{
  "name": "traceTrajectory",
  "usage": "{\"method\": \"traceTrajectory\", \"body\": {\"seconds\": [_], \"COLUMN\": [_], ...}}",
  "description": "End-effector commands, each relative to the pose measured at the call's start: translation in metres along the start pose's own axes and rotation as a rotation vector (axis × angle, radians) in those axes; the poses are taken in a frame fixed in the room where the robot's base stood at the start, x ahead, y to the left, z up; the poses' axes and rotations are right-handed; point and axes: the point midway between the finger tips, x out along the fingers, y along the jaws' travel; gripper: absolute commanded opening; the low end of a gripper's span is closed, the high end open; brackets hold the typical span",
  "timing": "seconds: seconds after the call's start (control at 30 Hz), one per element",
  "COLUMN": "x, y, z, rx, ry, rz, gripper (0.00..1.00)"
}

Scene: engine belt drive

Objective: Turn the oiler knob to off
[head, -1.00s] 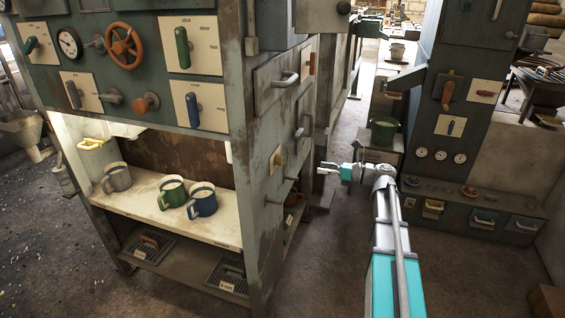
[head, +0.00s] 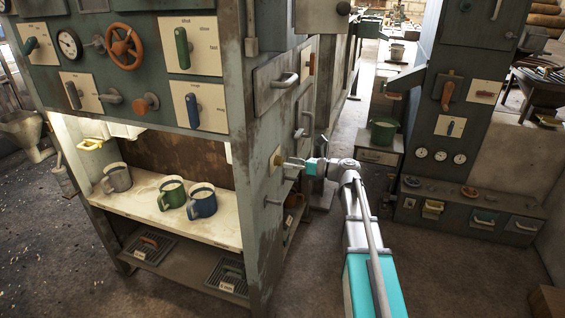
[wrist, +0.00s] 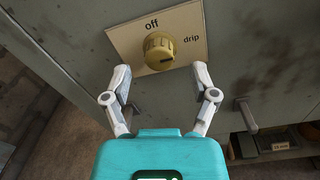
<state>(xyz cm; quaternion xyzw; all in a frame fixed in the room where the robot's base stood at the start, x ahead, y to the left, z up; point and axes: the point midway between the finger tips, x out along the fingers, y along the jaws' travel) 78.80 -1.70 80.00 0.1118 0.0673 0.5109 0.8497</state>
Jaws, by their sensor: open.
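The oiler knob (wrist: 159,51) is yellow and round, on a cream plate (wrist: 193,23) marked "off" and "drip". A dark mark on the knob's face lies toward its lower right, on the "drip" side. In the head view the knob (head: 277,160) sits on the cabinet's right side face. My gripper (wrist: 161,83) is open, its two fingers apart on either side below the knob. In the head view my gripper (head: 291,163) is close in front of the knob. I cannot tell whether a finger touches it.
A grey bar handle (wrist: 246,115) sticks out of the panel right of my gripper. In the head view, a drawer handle (head: 285,80) is above the knob. A green mug (head: 171,194) and a blue mug (head: 202,201) stand on the cabinet shelf. The floor in the aisle is clear.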

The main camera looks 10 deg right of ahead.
Motion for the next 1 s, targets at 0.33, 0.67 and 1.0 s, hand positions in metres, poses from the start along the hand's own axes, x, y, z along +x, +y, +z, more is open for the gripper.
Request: {"method": "traceTrajectory", "body": {"seconds": [0.33,0.67,1.0], "x": [0.027,0.029,0.029], "y": [0.000,0.000,0.000], "z": [0.000,0.000,0.000], "rx": [0.000,0.000,0.000], "ry": [0.000,0.000,0.000], "rz": [0.000,-0.001,-0.001], "gripper": [0.75,0.75,0.16]}}
